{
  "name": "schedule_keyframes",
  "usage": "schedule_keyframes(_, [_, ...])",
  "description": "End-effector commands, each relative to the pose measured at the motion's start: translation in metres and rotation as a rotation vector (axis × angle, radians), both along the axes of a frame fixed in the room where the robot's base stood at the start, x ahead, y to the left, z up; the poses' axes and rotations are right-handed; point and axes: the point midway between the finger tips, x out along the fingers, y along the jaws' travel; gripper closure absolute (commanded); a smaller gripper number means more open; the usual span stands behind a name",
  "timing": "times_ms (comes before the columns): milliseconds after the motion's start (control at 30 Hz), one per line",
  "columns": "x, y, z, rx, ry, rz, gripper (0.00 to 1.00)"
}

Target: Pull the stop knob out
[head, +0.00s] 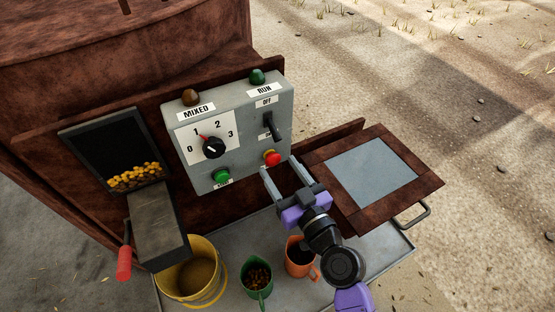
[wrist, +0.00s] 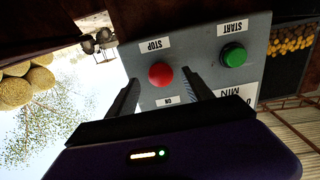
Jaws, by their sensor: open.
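The red stop knob (head: 271,158) is on the lower right of the grey control panel (head: 248,113) in the head view. A narrow yellow part shows at its base. In the wrist view the red stop knob (wrist: 161,75) lies beyond and between the two fingers, beside a STOP label. My gripper (head: 279,165) is open and empty, with its fingertips close to the knob. In the wrist view my gripper (wrist: 160,82) has one finger on each side of the knob. I cannot tell whether either finger touches it.
A green start button (head: 221,176), a black dial (head: 213,148) and a black switch (head: 272,127) share the panel. A hinged brown door (head: 428,181) stands open at right. A yellow bucket (head: 207,245), a green cup (head: 257,293) and an orange mug (head: 314,269) stand below.

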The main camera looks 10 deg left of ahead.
Motion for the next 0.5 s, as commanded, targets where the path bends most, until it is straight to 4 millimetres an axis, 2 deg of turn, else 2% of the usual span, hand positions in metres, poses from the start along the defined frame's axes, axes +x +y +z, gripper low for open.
schedule_keyframes(200, [0.018, 0.013, 0.0, 0.0, 0.001, 0.001, 0.4])
schedule_keyframes(500, [0.021, 0.014, 0.0, 0.001, 0.001, 0.0, 0.4])
